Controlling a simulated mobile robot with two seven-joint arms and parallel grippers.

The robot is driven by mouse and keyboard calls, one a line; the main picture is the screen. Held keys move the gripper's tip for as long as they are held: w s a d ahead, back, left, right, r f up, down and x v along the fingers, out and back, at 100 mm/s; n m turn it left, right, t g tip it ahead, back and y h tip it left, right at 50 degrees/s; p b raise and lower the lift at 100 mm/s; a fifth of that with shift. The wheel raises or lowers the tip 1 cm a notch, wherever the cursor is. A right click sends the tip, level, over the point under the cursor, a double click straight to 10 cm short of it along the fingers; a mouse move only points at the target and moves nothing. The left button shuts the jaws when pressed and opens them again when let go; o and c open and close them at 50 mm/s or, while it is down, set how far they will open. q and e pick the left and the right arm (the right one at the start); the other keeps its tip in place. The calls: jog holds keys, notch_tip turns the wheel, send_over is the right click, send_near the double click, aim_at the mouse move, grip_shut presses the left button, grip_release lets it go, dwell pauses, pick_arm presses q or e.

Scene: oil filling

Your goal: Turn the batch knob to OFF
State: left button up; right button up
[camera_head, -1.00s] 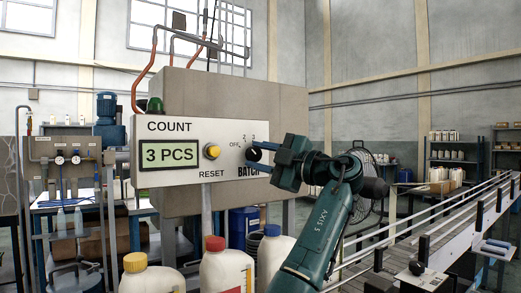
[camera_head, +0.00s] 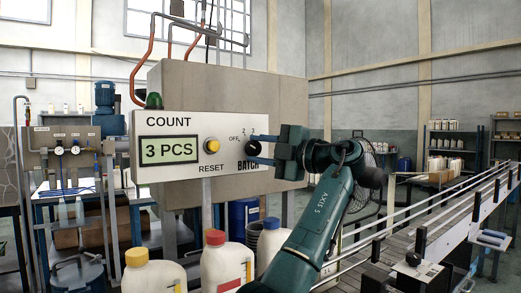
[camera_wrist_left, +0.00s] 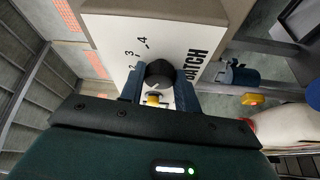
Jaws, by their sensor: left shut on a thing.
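The round black batch knob (camera_head: 253,148) is on the right end of the white COUNT panel (camera_head: 217,127), above the word BATCH. OFF, 2 and 3 are printed around it. My left gripper (camera_head: 260,151) reaches it from the right. In the left wrist view, the knob (camera_wrist_left: 159,73) sits between the two blue fingers of my left gripper (camera_wrist_left: 160,82), which is shut on it. The 3 and 4 marks show beside it. I cannot tell which mark the knob points to. My right gripper is not in view.
A yellow reset button (camera_head: 212,145) and a display reading 3 PCS (camera_head: 169,149) are left of the knob. Capped bottles (camera_head: 224,265) stand below the panel. A conveyor (camera_head: 430,235) runs along the right. The space in front of the panel is otherwise clear.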

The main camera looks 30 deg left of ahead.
pick_arm(q)
jog(key=o, duration=1)
jog(key=d, duration=1.3)
jog(key=shift+f, duration=0.35)
